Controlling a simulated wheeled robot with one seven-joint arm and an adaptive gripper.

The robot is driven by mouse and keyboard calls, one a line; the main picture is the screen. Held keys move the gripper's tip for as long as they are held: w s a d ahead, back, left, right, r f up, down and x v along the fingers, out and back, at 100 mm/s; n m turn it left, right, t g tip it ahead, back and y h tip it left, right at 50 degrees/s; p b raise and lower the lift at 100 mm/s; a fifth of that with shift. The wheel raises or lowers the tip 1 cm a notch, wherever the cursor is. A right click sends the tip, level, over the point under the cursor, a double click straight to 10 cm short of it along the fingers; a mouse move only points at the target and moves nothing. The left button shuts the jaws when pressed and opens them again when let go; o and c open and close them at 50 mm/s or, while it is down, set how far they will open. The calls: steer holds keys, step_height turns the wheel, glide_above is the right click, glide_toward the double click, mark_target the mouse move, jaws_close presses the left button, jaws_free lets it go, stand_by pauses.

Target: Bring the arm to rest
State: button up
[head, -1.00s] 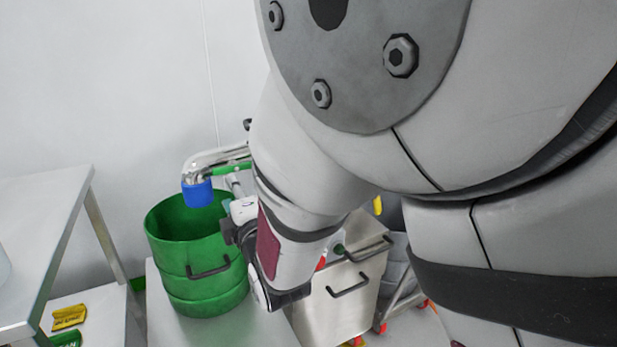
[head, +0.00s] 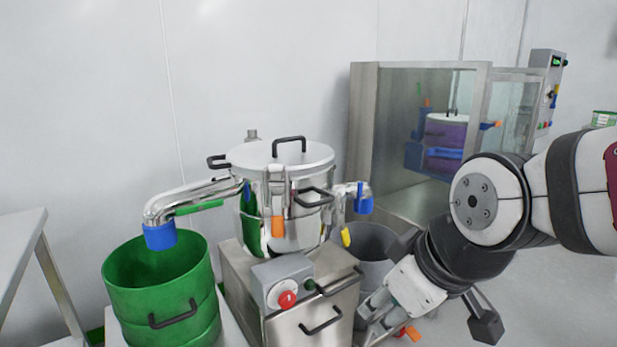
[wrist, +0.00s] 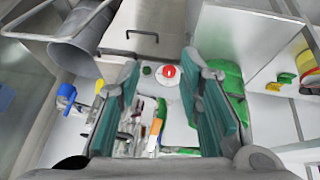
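My arm reaches in from the right of the head view, bent down at the wrist. My gripper (head: 372,314) points down and left, in front of the grey bin and just right of the steel machine base. In the wrist view my gripper (wrist: 160,70) shows its two teal-padded fingers well apart, with nothing held between them. Part of the finger tips in the head view is hard to make out against the machine.
A steel granulator (head: 290,180) with a lid and red button (head: 287,299) stands at centre. A green drum (head: 165,285) is at left under its spout. A grey bin (head: 375,243) and a glass-fronted cabinet (head: 363,140) are to the right. A table (head: 18,240) is far left.

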steer(key=s+d+m+g+h, duration=0.1)
steer(key=s+d+m+g, duration=0.25)
steer(key=s, duration=0.65)
steer(key=s+d+m+g+h, duration=0.15)
steer(key=s+d+m, duration=0.25)
steer(key=s, duration=0.7)
step_height(320, 180, up, 28)
steer(key=t+p, duration=0.3)
steer(key=p, duration=2.3)
steer(key=shift+w+d+f+t, duration=0.25)
steer(key=shift+d+t, duration=0.15)
steer(key=shift+d, duration=0.05)
steer(key=shift+w+f+y, duration=0.1)
steer(key=shift+y, duration=0.15)
